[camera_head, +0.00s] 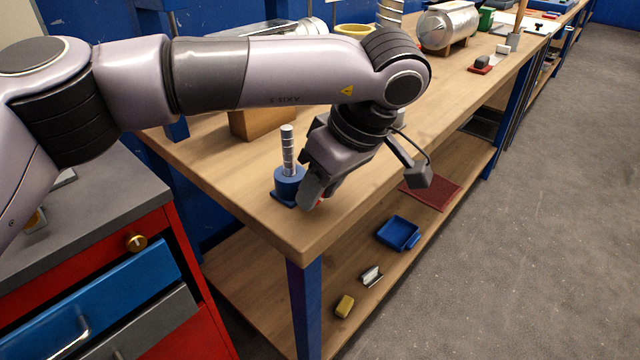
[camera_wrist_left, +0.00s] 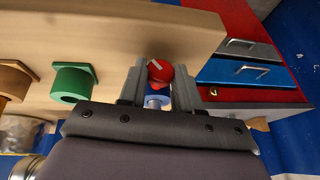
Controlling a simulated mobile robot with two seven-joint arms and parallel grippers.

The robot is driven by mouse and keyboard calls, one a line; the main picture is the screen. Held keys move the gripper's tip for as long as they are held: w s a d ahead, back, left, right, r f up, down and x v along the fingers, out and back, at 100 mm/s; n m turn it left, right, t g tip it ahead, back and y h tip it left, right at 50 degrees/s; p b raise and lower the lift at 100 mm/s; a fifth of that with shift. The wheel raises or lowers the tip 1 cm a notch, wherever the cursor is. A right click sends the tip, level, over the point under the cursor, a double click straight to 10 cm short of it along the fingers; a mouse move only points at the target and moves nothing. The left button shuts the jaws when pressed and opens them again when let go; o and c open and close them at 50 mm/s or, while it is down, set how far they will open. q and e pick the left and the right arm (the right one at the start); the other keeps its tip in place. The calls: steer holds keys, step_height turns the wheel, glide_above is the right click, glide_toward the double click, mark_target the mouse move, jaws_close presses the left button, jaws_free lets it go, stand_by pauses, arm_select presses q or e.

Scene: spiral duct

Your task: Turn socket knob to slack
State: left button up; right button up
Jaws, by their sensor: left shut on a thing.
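A blue socket (camera_head: 287,187) stands near the front corner of the workbench, with a grey spiral duct piece (camera_head: 288,150) upright in it. In the left wrist view the socket (camera_wrist_left: 157,100) shows behind its red knob (camera_wrist_left: 162,76), which has a pale line on its face. My left gripper (camera_head: 314,192) reaches down to the socket's right side. In its wrist view the left gripper (camera_wrist_left: 158,78) has one finger on each side of the red knob and is shut on it. The gripper hides most of the knob in the head view. My right gripper is out of view.
A green socket (camera_wrist_left: 73,83) and an orange-brown one (camera_wrist_left: 12,82) stand along the bench. A red drawer cabinet (camera_head: 190,270) stands left of the bench. The lower shelf holds a blue tray (camera_head: 398,234).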

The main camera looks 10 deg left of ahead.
arm_select(q)
steer(key=shift+f+t+b, duration=0.2)
steer(key=shift+t+b, duration=0.1)
steer(key=shift+b, duration=0.35)
steer(key=t+b, duration=0.1)
steer(key=b, duration=0.1)
steer(key=t+h+b, duration=0.1)
steer(key=b, duration=0.1)
steer(key=h+b, duration=0.1)
steer(key=b, duration=0.1)
steer(key=shift+s+a+f+n+t+b, duration=0.1)
steer(key=shift+s+a+n+t+b, duration=0.2)
steer(key=shift+n+t, duration=0.1)
steer(key=shift+t+h+b, duration=0.3)
steer(key=shift+h+b, duration=0.1)
steer(key=shift+b, duration=0.35)
steer(key=shift+r, duration=0.25)
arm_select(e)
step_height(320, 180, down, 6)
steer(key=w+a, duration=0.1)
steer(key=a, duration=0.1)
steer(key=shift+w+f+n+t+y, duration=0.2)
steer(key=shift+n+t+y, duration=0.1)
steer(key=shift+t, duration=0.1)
